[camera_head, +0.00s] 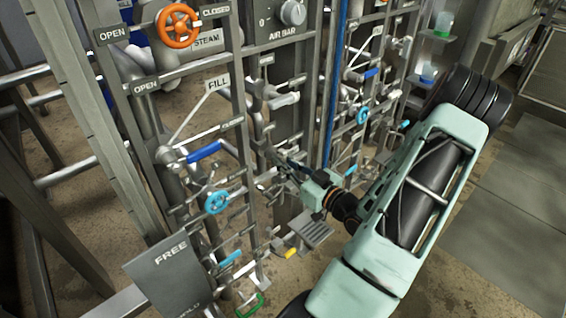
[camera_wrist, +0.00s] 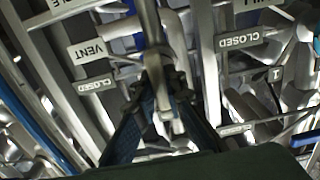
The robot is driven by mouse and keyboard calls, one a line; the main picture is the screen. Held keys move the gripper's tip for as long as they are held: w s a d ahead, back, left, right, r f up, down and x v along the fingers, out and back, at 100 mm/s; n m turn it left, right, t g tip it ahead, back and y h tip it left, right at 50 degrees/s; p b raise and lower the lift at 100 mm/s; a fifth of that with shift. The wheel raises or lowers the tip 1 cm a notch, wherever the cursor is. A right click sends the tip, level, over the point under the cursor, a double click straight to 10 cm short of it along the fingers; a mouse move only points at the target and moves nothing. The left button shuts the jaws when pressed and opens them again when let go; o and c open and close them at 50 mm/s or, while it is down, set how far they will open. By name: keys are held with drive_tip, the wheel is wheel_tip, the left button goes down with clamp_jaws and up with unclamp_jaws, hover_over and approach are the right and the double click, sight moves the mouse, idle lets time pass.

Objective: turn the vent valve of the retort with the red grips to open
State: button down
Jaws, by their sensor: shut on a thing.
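My gripper (camera_head: 290,166) reaches into the pipework between two valve columns in the head view. In the wrist view my gripper's dark blue fingers (camera_wrist: 163,108) come together on a grey metal lever (camera_wrist: 150,28), which runs up and away from them. A plate reading VENT (camera_wrist: 88,51) and a plate reading CLOSED (camera_wrist: 95,84) are left of the fingers. The jaws and arm hide much of the valve body, and the lever's exact angle is hard to tell. I see no clearly red grip in either view.
Nearby are an orange handwheel (camera_head: 179,26), a blue-gripped FILL lever (camera_head: 205,152), a cyan handwheel (camera_head: 217,202) and another cyan handwheel (camera_head: 362,115). A blue vertical pipe (camera_head: 333,85) stands beyond my gripper. A FREE sign (camera_head: 165,275) is at front left. Open floor (camera_head: 510,220) lies right.

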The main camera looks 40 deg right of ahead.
drive_tip(key=c, duration=2)
unclamp_jaws()
drive_tip(key=shift+o, duration=0.2)
drive_tip(key=s+d, duration=0.1)
drive_tip(key=s, duration=1.1)
